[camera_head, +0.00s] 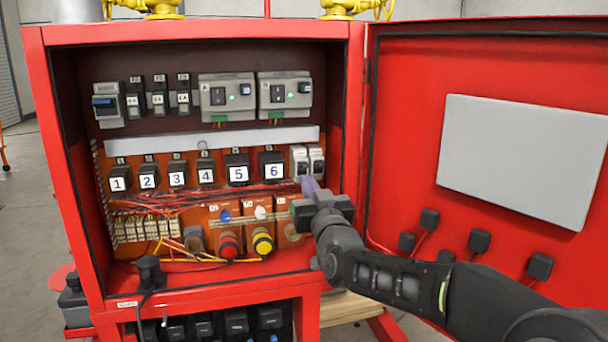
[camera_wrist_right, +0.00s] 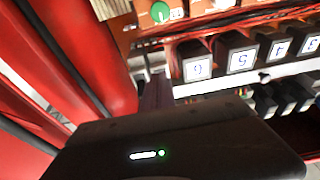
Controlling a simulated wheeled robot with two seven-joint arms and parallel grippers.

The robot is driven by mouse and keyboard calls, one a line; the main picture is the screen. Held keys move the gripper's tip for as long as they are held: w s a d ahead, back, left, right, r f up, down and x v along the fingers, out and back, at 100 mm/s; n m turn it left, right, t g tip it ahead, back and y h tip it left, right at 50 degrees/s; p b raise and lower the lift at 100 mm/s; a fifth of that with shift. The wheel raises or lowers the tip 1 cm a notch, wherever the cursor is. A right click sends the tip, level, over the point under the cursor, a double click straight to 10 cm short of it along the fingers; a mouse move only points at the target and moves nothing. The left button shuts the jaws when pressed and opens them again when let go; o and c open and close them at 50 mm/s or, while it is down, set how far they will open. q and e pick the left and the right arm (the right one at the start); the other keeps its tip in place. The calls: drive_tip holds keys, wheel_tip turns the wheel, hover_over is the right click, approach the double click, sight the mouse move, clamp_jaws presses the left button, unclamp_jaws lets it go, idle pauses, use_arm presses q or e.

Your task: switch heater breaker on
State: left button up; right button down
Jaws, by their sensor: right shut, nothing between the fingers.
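Two narrow grey-white breaker modules (camera_head: 307,162) sit side by side at the right end of the middle row in the open red cabinet. Three small dark breakers (camera_head: 160,99) stand in the top row beside a wider switch (camera_head: 106,103) with a blue part. I cannot read which of these is the heater breaker. My right gripper (camera_head: 310,187) is shut and empty, its fingertips just below the two narrow modules. In the right wrist view the fingers (camera_wrist_right: 156,92) point toward the row beside block 6; contact cannot be told. My left gripper is not in view.
Numbered black blocks (camera_head: 238,171) fill the middle row. Red and yellow buttons (camera_head: 263,242) and loose wires lie below. The open red door (camera_head: 470,235) stands right of my arm, and the cabinet's right post (camera_head: 353,120) is close to my gripper.

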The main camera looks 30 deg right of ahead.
drive_tip(key=r+b+v, duration=0.1)
drive_tip(key=b+v, duration=0.1)
drive_tip(key=v, duration=0.4)
drive_tip(key=shift+s+a+f, duration=0.2)
drive_tip(key=shift+s+f, duration=0.05)
drive_tip(key=shift+s, duration=0.15)
idle(0.4)
